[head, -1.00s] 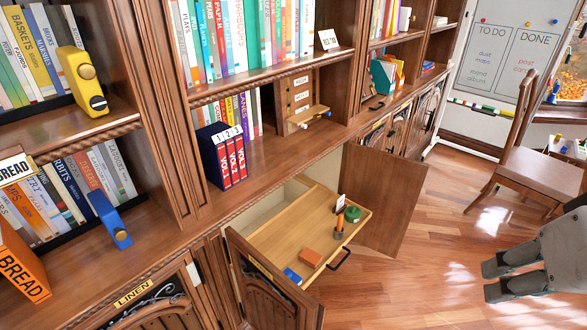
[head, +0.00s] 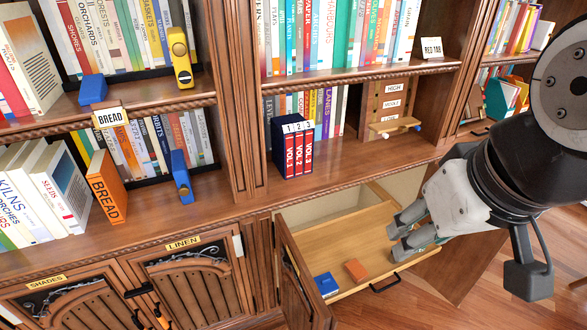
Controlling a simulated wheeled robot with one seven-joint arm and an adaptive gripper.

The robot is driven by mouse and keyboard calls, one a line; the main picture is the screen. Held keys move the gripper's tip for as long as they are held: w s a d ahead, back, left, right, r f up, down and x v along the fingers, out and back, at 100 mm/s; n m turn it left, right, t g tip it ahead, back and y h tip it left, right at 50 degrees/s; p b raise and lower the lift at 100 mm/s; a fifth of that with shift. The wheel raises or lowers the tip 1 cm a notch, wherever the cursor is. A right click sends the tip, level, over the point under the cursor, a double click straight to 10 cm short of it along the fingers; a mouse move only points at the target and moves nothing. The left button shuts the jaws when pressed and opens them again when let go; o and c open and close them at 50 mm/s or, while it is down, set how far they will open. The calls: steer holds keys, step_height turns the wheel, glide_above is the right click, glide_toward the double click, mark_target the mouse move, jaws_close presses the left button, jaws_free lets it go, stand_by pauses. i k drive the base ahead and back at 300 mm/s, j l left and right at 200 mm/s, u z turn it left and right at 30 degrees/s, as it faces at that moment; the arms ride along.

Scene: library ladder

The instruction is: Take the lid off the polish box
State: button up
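My gripper (head: 394,238) is in the head view, over the right part of the open drawer (head: 345,245). Its two fingers point left and stand apart, with nothing visible between them. A small patch of green (head: 441,240) shows just behind the fingers; the gripper hides most of that end of the drawer. An orange-brown block (head: 356,270) and a blue block (head: 326,285) lie on the drawer's bottom, left of and below the gripper. No label shows which thing is the polish box, and I cannot make out its lid.
The drawer sits in a cabinet with an open door (head: 302,280) at its left. Bookshelves rise behind, with red volumes (head: 299,152) and a blue bookend (head: 181,178). The drawer's dark handle (head: 385,284) faces the floor. The floor at lower right is bare.

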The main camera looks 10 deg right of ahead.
mark_target(325, 284)
steer(key=i+l+u, duration=0.15)
steer(key=l+u, duration=0.15)
steer(key=l, duration=0.85)
steer(key=l+u, duration=0.3)
steer(key=l, duration=0.9)
